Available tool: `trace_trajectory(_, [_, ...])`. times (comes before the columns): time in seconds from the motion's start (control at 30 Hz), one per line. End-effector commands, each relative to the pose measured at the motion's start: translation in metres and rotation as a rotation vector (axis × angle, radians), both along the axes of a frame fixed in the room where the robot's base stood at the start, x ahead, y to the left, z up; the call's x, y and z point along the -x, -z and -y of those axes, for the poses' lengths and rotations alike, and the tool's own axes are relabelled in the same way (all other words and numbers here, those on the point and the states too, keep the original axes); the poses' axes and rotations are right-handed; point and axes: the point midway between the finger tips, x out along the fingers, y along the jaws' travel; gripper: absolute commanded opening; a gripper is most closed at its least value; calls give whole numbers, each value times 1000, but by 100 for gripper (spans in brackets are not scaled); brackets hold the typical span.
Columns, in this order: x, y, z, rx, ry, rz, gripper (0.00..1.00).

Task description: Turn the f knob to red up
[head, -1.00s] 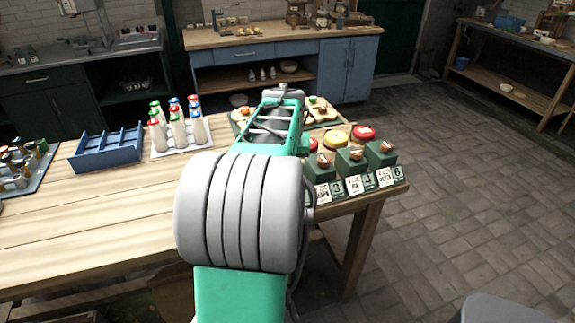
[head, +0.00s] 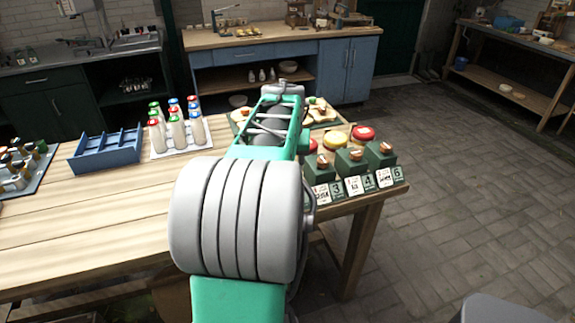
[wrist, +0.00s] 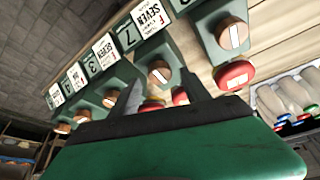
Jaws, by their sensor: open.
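A row of dark green boxes, each with a round wooden knob, runs across the wrist view. My gripper (wrist: 161,78) is open, with its two dark fingers on either side of one wooden knob (wrist: 160,71) that bears a pale stripe. I cannot tell whether the fingers touch it. Another striped knob (wrist: 233,36) is to its upper right. A card with a red letter F and "SEVEN" (wrist: 153,18) is on the boxes' front; I cannot tell for sure which knob is f. In the head view, my arm hides the gripper and part of the row; several boxes (head: 350,163) show.
Red and yellow round pieces (head: 335,139) stand behind the boxes; a red one (wrist: 235,75) shows in the wrist view. A blue divided tray (head: 107,151) and capped bottles (head: 178,133) stand on the left of the wooden table (head: 100,215). The floor at right is open.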

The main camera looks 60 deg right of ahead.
Motion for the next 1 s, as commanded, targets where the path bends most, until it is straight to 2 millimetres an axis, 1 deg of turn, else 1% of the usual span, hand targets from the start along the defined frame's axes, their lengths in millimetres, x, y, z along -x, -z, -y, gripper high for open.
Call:
trace_trajectory(0.03, [2,-11,-3,6,0,2,55])
trace_trajectory(0.2, [7,-43,-15,5,1,1,55])
trace_trajectory(0.3, [9,-53,-20,2,1,0,55])
trace_trajectory(0.4, [10,-58,-22,1,0,0,55])
trace_trajectory(0.77, [9,-59,-19,11,5,6,55])
trace_trajectory(0.8, [9,-54,-18,13,11,8,55])
trace_trajectory(0.87, [12,-37,-25,-15,16,-2,55])
trace_trajectory(0.97, [21,1,-47,-79,26,-25,55])
trace_trajectory(1.0, [27,16,-59,-107,31,-36,55])
